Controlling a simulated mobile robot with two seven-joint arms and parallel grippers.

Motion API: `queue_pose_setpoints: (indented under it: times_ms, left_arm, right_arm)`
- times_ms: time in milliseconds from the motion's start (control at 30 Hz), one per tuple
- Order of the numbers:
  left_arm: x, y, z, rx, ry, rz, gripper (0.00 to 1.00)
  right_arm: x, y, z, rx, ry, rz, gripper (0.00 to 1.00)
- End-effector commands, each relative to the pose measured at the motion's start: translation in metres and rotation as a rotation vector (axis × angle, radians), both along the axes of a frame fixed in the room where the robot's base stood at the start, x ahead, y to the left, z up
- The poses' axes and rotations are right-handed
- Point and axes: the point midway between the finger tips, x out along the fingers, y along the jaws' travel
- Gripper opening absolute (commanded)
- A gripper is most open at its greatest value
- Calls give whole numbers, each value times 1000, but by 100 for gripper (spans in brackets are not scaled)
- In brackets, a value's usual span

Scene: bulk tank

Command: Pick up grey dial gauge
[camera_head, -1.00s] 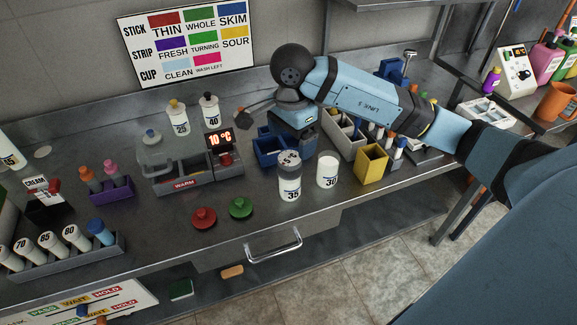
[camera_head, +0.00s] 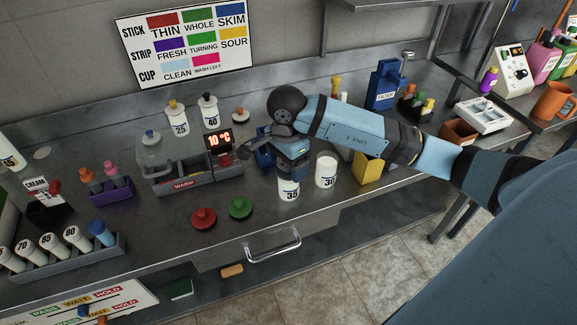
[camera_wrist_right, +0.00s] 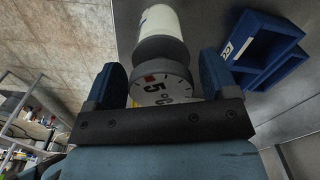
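The grey dial gauge (camera_wrist_right: 163,88), with a round face reading 5 °C, sits between the two blue fingers of my right gripper (camera_wrist_right: 160,74) in the right wrist view. A slim gap shows at the left finger; contact at the right finger is unclear. The gauge sits on the white bottle marked 35 (camera_head: 289,190), whose body also shows in the wrist view (camera_wrist_right: 163,22). In the head view my right gripper (camera_head: 290,172) is directly over this bottle and hides the gauge. The right gripper looks open around the gauge. My left gripper is not in view.
A white jar marked 30 (camera_head: 326,173) stands close to the right, with a yellow box (camera_head: 367,170) beyond it. A blue holder (camera_wrist_right: 262,50) is beside the gripper. A grey warm bath (camera_head: 190,183) stands left. Red (camera_head: 204,218) and green (camera_head: 240,208) knobs lie in front.

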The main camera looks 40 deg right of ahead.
Motion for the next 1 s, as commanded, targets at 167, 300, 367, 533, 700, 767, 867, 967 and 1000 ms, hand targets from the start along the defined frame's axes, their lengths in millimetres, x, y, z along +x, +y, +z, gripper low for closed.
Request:
queue_pose_setpoints:
  times_ms: [167, 300, 367, 533, 700, 767, 867, 967, 1000]
  left_arm:
    - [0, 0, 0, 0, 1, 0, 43]
    - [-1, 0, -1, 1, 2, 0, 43]
    - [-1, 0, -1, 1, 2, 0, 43]
    - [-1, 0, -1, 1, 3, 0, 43]
    - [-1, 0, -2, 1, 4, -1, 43]
    - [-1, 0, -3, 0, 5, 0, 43]
    - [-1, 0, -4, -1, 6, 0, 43]
    - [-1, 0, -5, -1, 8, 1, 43]
    - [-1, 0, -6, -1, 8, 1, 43]
  right_arm:
    - [0, 0, 0, 0, 0, 0, 37]
    - [0, 0, 0, 0, 0, 0, 32]
    - [0, 0, 0, 0, 0, 0, 32]
    - [0, 0, 4, 0, -1, 0, 32]
    - [1, 0, 20, -1, -4, -1, 32]
    - [1, -1, 30, -2, -4, 0, 32]
    - [1, 0, 54, -1, -7, 0, 32]
    - [2, 0, 86, -1, -9, 0, 32]
    - [1, 0, 100, -1, -9, 1, 32]
